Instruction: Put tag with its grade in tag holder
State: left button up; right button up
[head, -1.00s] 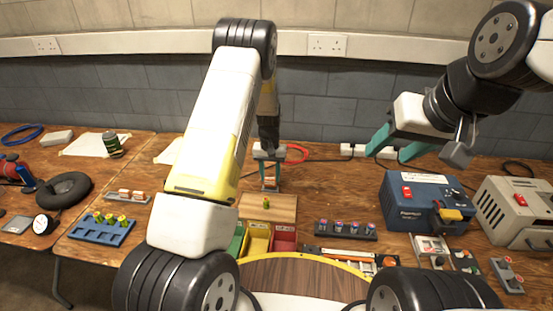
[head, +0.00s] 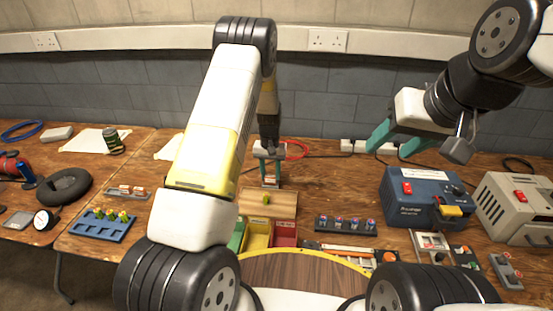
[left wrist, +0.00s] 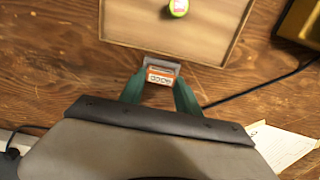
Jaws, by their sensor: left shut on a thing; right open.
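My left gripper (head: 270,163) is shut on a small orange and white tag (left wrist: 159,75), held between its teal fingers. Dark lettering on the tag is too small to read surely. A grey piece (left wrist: 160,61) at the tray's edge, perhaps the tag holder, adjoins the tag; I cannot tell whether the tag is seated. A green cell (head: 266,200) stands in the tray. My right gripper (head: 397,143) is open and empty, raised at the right.
A rack of orange-white tags (head: 128,192) and a blue cell rack (head: 95,231) lie left. Green, yellow (head: 258,238) and red bins are in front of the tray. A dark cell rack (head: 345,229) and blue charger box (head: 412,214) stand right.

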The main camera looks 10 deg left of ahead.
pick_arm(q)
jog(key=shift+f, duration=0.35)
dwell(0.7)
jog(key=o, duration=1.4)
jog(key=shift+r, duration=3.5)
jog(key=shift+r, duration=0.1)
